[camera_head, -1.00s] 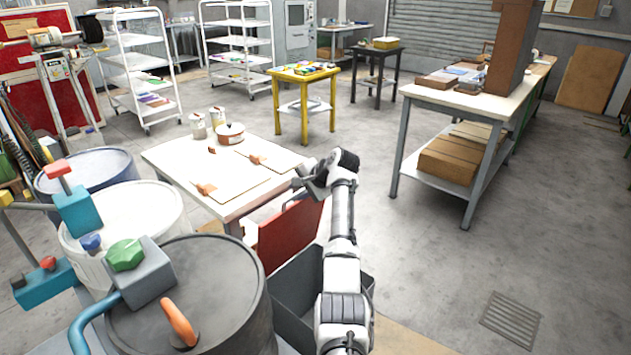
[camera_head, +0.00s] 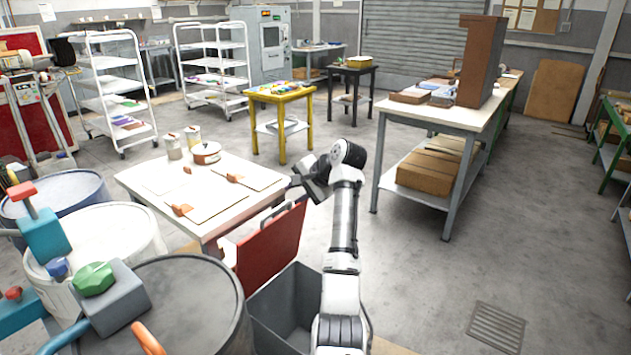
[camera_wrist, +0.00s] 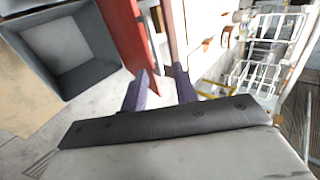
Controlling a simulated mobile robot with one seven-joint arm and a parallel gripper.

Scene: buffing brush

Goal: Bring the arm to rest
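My arm reaches up from the bottom middle of the head view, with its wrist bent over to the left. My gripper (camera_head: 302,180) is near the right edge of the white work table, in the air in front of it in the picture. In the wrist view its two purplish fingers (camera_wrist: 160,85) stand apart with a gap between them. Nothing is held in the gap. Behind the fingers are a red panel (camera_wrist: 125,30) and pale floor. The fingertips are small and partly dark in the head view.
The white table (camera_head: 150,195) holds boards, cans and a pot (camera_head: 206,154). Drums (camera_head: 190,290) stand at left. A long bench (camera_head: 440,117) is at right. Floor at right is clear.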

